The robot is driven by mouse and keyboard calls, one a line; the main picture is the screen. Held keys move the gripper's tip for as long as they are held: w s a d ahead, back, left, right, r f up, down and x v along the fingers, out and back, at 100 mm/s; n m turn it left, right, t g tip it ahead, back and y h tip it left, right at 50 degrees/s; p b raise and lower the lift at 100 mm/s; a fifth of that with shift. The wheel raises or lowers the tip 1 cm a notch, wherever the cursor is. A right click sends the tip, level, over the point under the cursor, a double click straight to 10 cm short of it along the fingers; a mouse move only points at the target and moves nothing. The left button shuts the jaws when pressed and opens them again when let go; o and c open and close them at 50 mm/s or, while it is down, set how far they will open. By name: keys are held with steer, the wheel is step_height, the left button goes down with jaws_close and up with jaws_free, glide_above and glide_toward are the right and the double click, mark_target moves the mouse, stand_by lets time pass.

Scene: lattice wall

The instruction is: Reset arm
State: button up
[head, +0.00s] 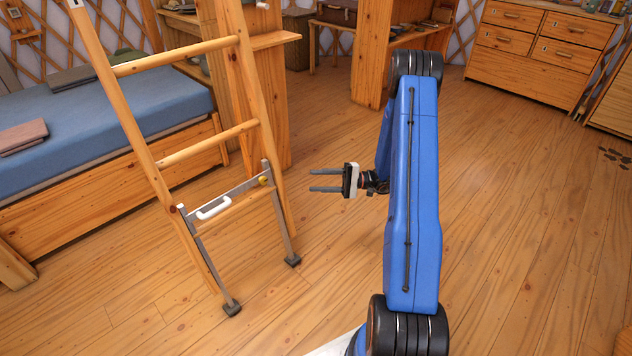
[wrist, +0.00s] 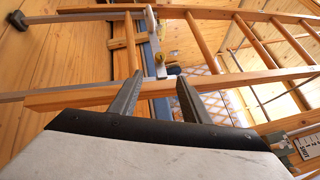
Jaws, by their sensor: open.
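My gripper (head: 326,180) is open and empty in the head view, held above the wooden floor. Its two grey fingers point left toward the wooden ladder (head: 164,159), with a clear gap between them and the ladder. In the wrist view, my gripper (wrist: 157,98) shows its two fingers apart with nothing between them. The ladder (wrist: 207,49) shows beyond them, turned sideways in that view. My blue arm stands folded upright to the right of the gripper in the head view.
The ladder has a metal bracket with a white handle (head: 213,208) and grey feet on the floor. A bed with a blue mattress (head: 95,125) lies at the left. A drawer chest (head: 541,48) stands at the back right.

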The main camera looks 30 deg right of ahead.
steer(key=shift+a, duration=0.1)
steer(key=s+a+r+n+g+h, duration=0.65)
steer(key=s+a+r+g, duration=0.25)
steer(key=s+a+r, duration=0.65)
steer(key=s+d+r+t+h, duration=0.1)
steer(key=s+r+t+h, duration=0.1)
steer(key=s, duration=0.5)
steer(key=s+d+r+n+t+h, duration=0.1)
steer(key=s+r+t+h, duration=0.1)
steer(key=s+r+h, duration=0.3)
steer(key=s+d+r+t+h, duration=0.2)
steer(key=s+r+t+h, duration=0.1)
steer(key=s, duration=0.6)
steer(key=shift+s+r+h, duration=0.4)
steer(key=shift+r+h, duration=0.35)
steer(key=shift+r, duration=0.2)
stand_by(1.6)
